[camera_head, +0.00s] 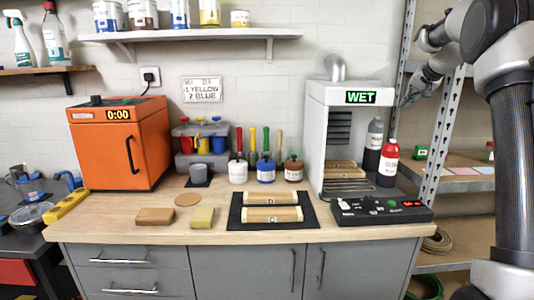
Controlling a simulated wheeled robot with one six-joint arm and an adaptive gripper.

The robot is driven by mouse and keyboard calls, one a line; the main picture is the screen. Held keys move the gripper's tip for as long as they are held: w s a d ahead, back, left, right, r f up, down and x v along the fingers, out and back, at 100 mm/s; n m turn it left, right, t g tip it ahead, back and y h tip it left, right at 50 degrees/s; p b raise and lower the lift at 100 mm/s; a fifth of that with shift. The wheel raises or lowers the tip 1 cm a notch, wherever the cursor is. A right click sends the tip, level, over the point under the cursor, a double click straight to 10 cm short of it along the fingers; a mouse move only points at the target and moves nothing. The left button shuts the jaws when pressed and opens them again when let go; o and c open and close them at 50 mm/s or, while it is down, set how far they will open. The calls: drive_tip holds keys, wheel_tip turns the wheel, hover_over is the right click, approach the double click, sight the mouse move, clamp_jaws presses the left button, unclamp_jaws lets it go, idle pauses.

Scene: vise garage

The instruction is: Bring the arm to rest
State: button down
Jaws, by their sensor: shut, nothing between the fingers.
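My arm comes in at the right edge of the head view. It rises, folds over at the top right corner and reaches back down to the left. My gripper (410,98) is small in the picture, in front of the metal shelf post and right of the grey cabinet with the green WET sign (347,130). It is shut and empty, held in the air well above the bench. Nothing appears to touch it.
A wooden bench (150,232) carries an orange oven (120,145), a dark mat (236,222) with wooden pieces, paint jars with brushes and a black control box (380,212). A red bottle (388,165) stands below my gripper. A metal shelf rack (438,150) is close on the right.

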drive_tip(key=s+a+f+n+g, duration=0.15)
drive_tip(key=s+f+g, duration=0.25)
drive_tip(key=s+f, duration=0.6)
drive_tip(key=s+a+n, duration=0.1)
drive_tip(key=s+a, duration=0.3)
drive_tip(key=s, duration=1)
drive_tip(key=s+a+n, duration=0.2)
drive_tip(key=s+a, duration=0.2)
drive_tip(key=s, duration=1)
drive_tip(key=s+a+f+n+h, duration=0.1)
drive_tip(key=s+a, duration=0.4)
drive_tip(key=s, duration=0.8)
drive_tip(key=shift+s+n, duration=0.4)
drive_tip(key=shift+n, duration=0.35)
drive_tip(key=c, duration=2.2)
unclamp_jaws()
drive_tip(key=shift+g, duration=0.3)
